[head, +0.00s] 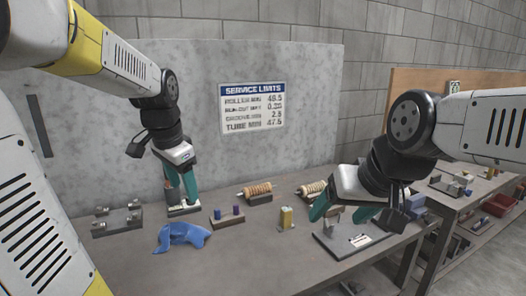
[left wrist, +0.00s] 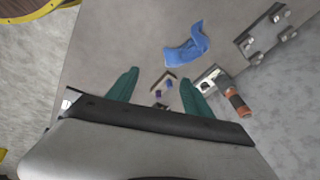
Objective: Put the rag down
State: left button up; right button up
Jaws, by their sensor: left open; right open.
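A crumpled blue rag (head: 182,236) lies on the grey table near its front left. It also shows in the left wrist view (left wrist: 185,52), apart from the fingers. My left gripper (head: 180,203) is open, with its teal fingers pointing down behind the rag, by a small block fixture. In the left wrist view the fingers (left wrist: 160,88) are spread with nothing held between them. My right gripper (head: 340,217) is open over the right part of the table, beside a dark base plate. Its arm hides part of the table behind it.
A block with blue pegs (head: 227,216) stands right of the rag. A grey bracket (head: 117,220) is at the left. Two ribbed rollers (head: 257,190) and a yellow block (head: 286,218) stand mid-table. A dark base plate (head: 345,243) is at the right. The table's front middle is clear.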

pick_arm(q)
jog(key=s+d+n+t+h, duration=0.1)
jog(key=s+d+n, duration=0.1)
jog(key=s, duration=0.4)
jog(key=s+d+r+n+t, duration=0.1)
jog(key=s+d+n+t, duration=0.1)
jog(key=s+n, duration=0.3)
jog(key=shift+s+d+r+h, duration=0.2)
jog(key=shift+s+d+h, duration=0.2)
jog(key=shift+s+d, duration=0.65)
jog(key=shift+s+a, duration=0.2)
